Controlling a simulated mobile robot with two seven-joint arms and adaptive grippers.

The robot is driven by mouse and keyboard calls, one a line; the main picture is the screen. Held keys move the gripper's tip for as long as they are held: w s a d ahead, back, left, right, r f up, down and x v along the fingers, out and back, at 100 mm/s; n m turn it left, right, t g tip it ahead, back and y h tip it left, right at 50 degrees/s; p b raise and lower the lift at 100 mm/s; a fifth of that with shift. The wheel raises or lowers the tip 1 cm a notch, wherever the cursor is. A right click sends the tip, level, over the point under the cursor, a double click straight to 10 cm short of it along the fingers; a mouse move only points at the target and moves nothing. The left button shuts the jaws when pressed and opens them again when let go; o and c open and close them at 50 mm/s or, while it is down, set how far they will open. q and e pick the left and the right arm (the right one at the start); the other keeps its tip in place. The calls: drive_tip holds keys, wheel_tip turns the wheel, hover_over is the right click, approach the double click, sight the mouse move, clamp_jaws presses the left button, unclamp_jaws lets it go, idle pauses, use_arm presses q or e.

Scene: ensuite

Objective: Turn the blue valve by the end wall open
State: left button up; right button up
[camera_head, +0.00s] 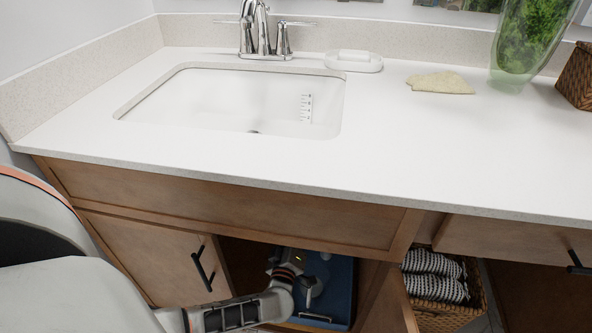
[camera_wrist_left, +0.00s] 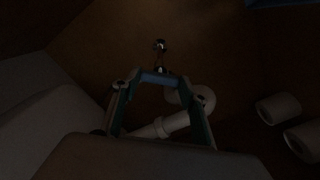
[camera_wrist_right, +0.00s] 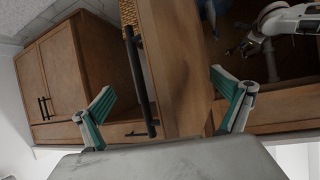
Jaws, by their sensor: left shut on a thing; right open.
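The blue valve handle (camera_wrist_left: 160,78) shows in the dim left wrist view, a short blue bar inside the cabinet below the sink. My left gripper (camera_wrist_left: 158,86) is shut on it, with one finger at each side. Metal fittings (camera_wrist_left: 160,46) show just beyond the handle. How far the valve is turned cannot be told. In the head view my left arm reaches into the open cabinet, and the valve cannot be made out there. My right gripper (camera_wrist_right: 164,92) is open and empty outside the cabinet, facing a wooden door edge.
A white drain pipe (camera_wrist_left: 170,126) runs close by my left gripper. White rolls (camera_wrist_left: 278,108) lie at the right inside. A blue container (camera_head: 336,290) stands in the cabinet. An open wooden door (camera_wrist_right: 178,65) with a black handle (camera_wrist_right: 139,80) is ahead of my right gripper.

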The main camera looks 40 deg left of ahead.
use_arm(q)
drive_tip(key=n+b, duration=0.1)
drive_tip(key=n, duration=0.7)
drive_tip(key=shift+n+b, duration=0.3)
drive_tip(key=shift+b, duration=0.1)
use_arm(e)
drive_tip(key=shift+w+a+r+m+y, duration=0.15)
drive_tip(key=shift+a+r+m, duration=0.1)
drive_tip(key=shift+a, duration=0.25)
drive_tip(key=shift+w+a+r+m+y, duration=0.15)
drive_tip(key=shift+a+m, duration=0.1)
drive_tip(key=shift+a, duration=0.2)
drive_tip(key=shift+s, duration=0.15)
use_arm(q)
drive_tip(key=o, duration=1.1)
use_arm(e)
drive_tip(key=shift+d+t, duration=0.1)
drive_tip(key=shift+t, duration=0.2)
drive_tip(key=shift+f, duration=0.1)
